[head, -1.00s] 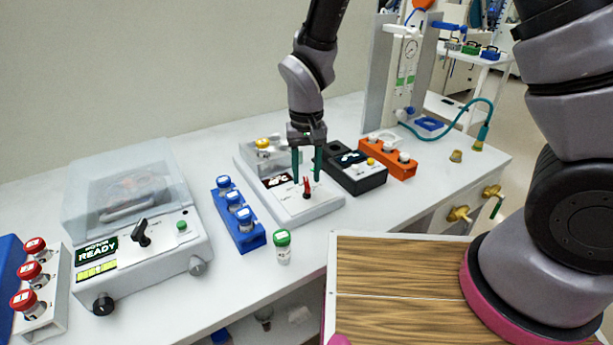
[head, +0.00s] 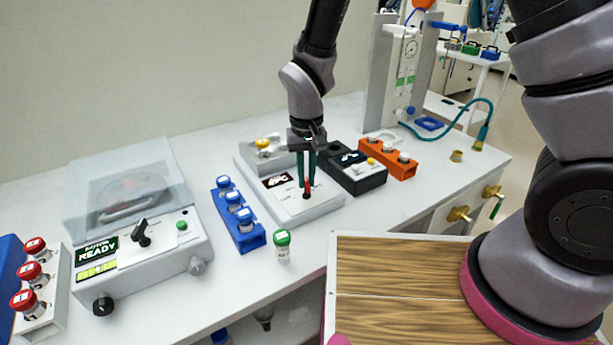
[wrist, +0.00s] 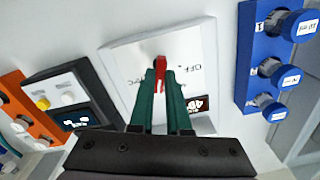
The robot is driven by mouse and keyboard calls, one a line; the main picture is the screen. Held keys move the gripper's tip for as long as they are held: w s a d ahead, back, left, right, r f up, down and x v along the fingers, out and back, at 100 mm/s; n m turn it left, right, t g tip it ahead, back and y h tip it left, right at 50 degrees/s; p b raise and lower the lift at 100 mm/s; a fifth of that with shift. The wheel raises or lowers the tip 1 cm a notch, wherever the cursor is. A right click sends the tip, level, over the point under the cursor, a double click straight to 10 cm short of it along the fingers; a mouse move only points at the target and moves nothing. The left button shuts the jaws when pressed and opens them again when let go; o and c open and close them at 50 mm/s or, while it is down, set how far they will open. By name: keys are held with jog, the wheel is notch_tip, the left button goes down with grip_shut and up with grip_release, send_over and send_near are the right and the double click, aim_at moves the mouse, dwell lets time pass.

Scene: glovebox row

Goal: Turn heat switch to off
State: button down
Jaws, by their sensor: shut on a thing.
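The heat switch is a red lever (head: 307,187) on the sloping top of a white heater unit (head: 320,209) with a small dark display. In the wrist view the red lever (wrist: 160,63) stands between my green fingertips, with the printed word "OFF" on the panel beside it. My gripper (head: 307,180) points down over the unit, and its fingers (wrist: 160,82) are closed on the lever. The fingers hide the lower part of the lever in the wrist view.
A black box (head: 357,177) with a display stands close right of the unit, and an orange rack (head: 398,170) beyond it. A blue rack of vials (head: 248,237) is on the left. A green-capped vial (head: 283,253) stands near the front edge.

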aim_at(306, 182)
jog(key=n, duration=0.4)
jog(key=shift+n, duration=2.1)
jog(key=c, duration=0.9)
grip_release()
jog(key=shift+r, duration=0.1)
notch_tip(306, 182, up, 11)
jog(key=shift+f, duration=0.2)
